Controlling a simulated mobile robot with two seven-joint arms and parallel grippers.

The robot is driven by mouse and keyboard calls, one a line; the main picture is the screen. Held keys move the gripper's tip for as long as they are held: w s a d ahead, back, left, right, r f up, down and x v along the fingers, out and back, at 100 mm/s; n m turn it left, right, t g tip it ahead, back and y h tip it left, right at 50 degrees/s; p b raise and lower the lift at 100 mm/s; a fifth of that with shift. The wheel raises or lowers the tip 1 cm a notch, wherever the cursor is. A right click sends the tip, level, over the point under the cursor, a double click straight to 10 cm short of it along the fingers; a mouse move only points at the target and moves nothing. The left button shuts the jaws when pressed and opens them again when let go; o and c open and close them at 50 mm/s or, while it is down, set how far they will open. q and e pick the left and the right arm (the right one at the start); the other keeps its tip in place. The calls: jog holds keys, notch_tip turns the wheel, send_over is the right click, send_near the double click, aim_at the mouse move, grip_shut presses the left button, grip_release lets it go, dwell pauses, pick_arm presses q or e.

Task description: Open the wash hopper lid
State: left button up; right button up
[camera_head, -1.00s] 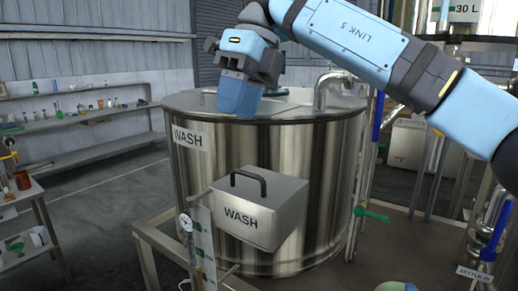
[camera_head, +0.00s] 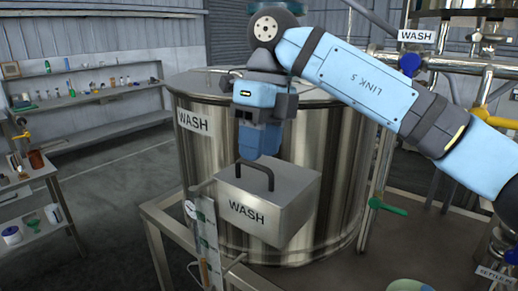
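The wash hopper (camera_head: 262,222) is a grey metal box labelled WASH on the front of the large steel tank. Its lid (camera_head: 295,182) lies flat and shut, with a dark arched handle (camera_head: 256,172) on top. My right gripper (camera_head: 258,156) points down just above and behind the handle, in front of the tank wall. Its fingers are seen from behind their blue housing, so I cannot tell whether they are open, nor whether they touch the handle. My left gripper is not in view.
The steel tank (camera_head: 340,150), also labelled WASH, stands right behind the hopper. A gauge panel (camera_head: 207,240) stands at the hopper's left, and a green valve lever (camera_head: 388,207) at its right. Shelves with small items (camera_head: 85,95) line the left wall.

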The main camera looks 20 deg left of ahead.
jog(key=shift+s+f, duration=0.1)
jog(key=shift+f, duration=0.8)
grip_shut()
jog(key=shift+r, duration=0.15)
